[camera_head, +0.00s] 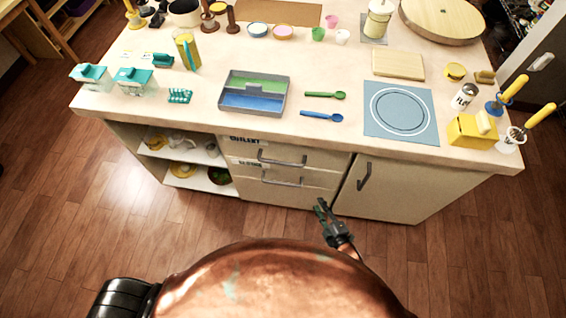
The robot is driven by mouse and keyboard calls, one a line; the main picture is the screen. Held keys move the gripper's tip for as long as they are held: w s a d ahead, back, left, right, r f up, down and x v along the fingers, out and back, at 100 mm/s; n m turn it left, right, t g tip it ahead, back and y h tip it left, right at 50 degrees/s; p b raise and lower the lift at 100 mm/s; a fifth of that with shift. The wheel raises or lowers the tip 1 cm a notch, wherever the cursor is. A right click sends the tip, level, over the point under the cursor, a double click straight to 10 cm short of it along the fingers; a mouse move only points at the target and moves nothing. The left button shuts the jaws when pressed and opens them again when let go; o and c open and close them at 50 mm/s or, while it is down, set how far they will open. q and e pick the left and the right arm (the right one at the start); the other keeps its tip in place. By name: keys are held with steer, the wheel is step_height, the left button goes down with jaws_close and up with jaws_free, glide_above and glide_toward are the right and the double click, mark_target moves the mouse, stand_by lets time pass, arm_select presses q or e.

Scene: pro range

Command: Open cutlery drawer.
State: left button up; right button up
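The cutlery drawer (240,150) is the upper of the drawers in the front of the counter, with "CUTLERY" lettered at its top left. It looks closed. Its grey bar handle (282,160) runs across the middle of its front. My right gripper (321,206) is in front of the counter, below and right of that handle and apart from it, over the floor side of the drawers. I cannot make out whether its fingers are apart. My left gripper is not in view.
A second drawer handle (282,181) sits just below. A cupboard door with a slanted handle (364,176) is to the right, and open shelves (205,182) are to the left. On the counter stand a grey tray (254,76), spoons (322,117) and a blue mat (372,128). The floor is clear.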

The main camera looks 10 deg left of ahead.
steer(key=w+a+r+n+t+y+b, duration=0.1)
steer(key=a+r+n+y, duration=0.1)
steer(key=a+r+n, duration=0.3)
steer(key=w+a+r+n+y, duration=0.1)
steer(key=w+a+r+y, duration=0.15)
steer(key=r, duration=0.55)
steer(key=n+y, duration=0.2)
steer(key=n, duration=0.1)
glide_toward(281, 162)
steer(key=x, duration=0.4)
steer(key=b+x, duration=0.1)
steer(key=x, duration=0.4)
steer(key=shift+w+f+b, duration=0.1)
steer(key=shift+f+b, duration=0.2)
steer(key=shift+f, duration=0.1)
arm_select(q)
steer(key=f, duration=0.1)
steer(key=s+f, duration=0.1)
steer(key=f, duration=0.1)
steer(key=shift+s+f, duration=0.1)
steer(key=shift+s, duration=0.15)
arm_select(e)
steer(key=shift+w+a, duration=0.3)
jaws_close()
